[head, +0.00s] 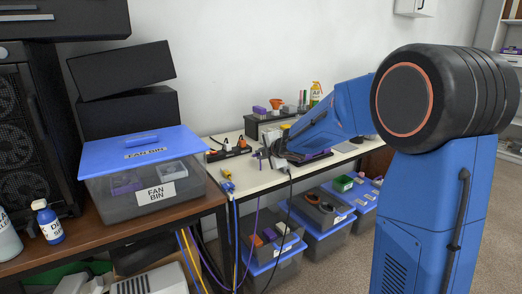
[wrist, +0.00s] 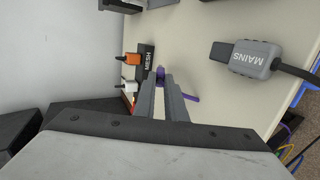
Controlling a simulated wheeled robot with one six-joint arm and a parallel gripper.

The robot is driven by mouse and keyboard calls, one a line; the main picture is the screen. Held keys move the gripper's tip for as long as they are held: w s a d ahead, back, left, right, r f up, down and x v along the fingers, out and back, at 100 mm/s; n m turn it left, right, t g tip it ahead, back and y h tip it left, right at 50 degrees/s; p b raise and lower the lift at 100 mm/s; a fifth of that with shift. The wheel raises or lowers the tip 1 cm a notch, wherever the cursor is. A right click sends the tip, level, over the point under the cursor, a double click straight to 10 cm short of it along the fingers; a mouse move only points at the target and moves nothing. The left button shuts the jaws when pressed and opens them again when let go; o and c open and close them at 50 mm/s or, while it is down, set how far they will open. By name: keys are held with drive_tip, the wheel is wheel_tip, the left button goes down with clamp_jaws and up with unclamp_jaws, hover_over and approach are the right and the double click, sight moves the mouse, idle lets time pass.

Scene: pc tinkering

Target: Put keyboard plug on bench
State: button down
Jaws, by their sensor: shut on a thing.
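My gripper (head: 262,156) reaches over the light-topped bench (head: 260,182). Its fingers (wrist: 161,82) are shut on a small purple thing, which I take to be the keyboard plug (wrist: 161,73). Most of the plug is hidden by the fingers, and no label on it is readable. A bit of purple also shows beside the fingers in the wrist view. A purple cable (head: 249,235) hangs down at the front of the bench in the head view. I cannot tell whether the plug touches the bench top.
A grey plug marked MAINS (wrist: 255,59) lies on the bench, right of my gripper in the wrist view. A black strip marked MESH (wrist: 146,62) with orange and white plugs stands by the wall. A yellow plug (head: 227,176) lies near the left end. Lidded bins stand below.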

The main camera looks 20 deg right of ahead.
drive_tip(key=shift+f, duration=0.35)
drive_tip(key=shift+f, duration=0.35)
idle(0.3)
drive_tip(key=c, duration=1.7)
unclamp_jaws()
drive_tip(key=shift+s, duration=0.1)
drive_tip(key=v, duration=1.7)
drive_tip(key=shift+s, duration=0.15)
